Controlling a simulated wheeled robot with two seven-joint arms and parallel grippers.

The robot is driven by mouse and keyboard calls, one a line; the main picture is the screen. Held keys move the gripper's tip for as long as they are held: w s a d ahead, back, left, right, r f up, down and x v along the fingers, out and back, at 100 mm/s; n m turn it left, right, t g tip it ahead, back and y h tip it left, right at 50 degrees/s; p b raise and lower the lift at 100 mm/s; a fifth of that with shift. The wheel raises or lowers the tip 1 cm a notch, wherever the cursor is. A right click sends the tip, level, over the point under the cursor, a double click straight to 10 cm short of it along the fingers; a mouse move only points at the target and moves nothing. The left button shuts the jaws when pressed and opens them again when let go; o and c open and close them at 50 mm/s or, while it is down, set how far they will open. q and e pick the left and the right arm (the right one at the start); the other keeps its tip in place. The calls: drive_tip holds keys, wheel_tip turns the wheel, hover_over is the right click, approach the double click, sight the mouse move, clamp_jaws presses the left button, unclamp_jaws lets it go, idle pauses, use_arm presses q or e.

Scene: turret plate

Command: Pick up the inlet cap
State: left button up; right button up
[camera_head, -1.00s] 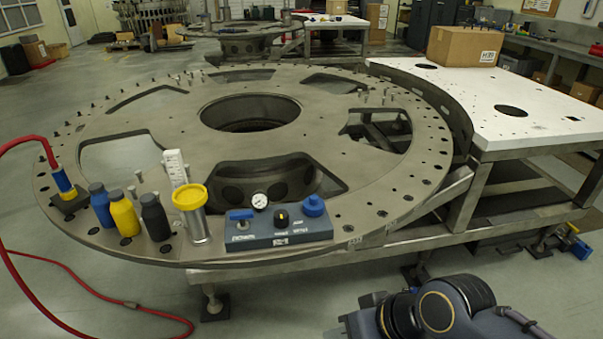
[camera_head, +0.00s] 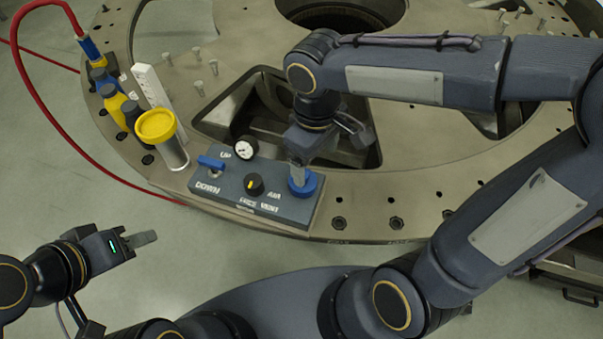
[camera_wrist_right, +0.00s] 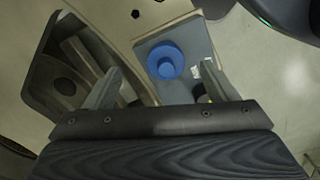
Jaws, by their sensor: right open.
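The inlet cap is taken to be the blue round cap (camera_head: 311,184) at the right end of the grey control box (camera_head: 235,192).
The box also carries a blue lever (camera_head: 211,163), a black knob (camera_head: 253,184) and a gauge (camera_head: 245,148). A yellow-topped cylinder (camera_head: 160,130), a white block (camera_head: 150,86) and several bottles stand left on the metal plate (camera_head: 370,190). A red hose (camera_head: 22,70) loops at far left.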

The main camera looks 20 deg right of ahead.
sight(310, 187)
drive_tip(key=shift+w+a+f+n+h, duration=0.1)
drive_tip(key=shift+w+a+n+h, duration=0.2)
drive_tip(key=shift+w+a+n, duration=0.6)
drive_tip(key=shift+a+f, duration=0.1)
drive_tip(key=shift+a, duration=0.35)
drive_tip(key=shift+a+f, duration=0.15)
drive_tip(key=shift+f, duration=0.1)
drive_tip(key=f, duration=0.4)
drive_tip(key=d+f+p, duration=0.1)
drive_tip(key=f, duration=0.2)
drive_tip(key=shift+s+f, duration=0.1)
drive_tip(key=shift+s, duration=0.1)
drive_tip(key=c, duration=0.9)
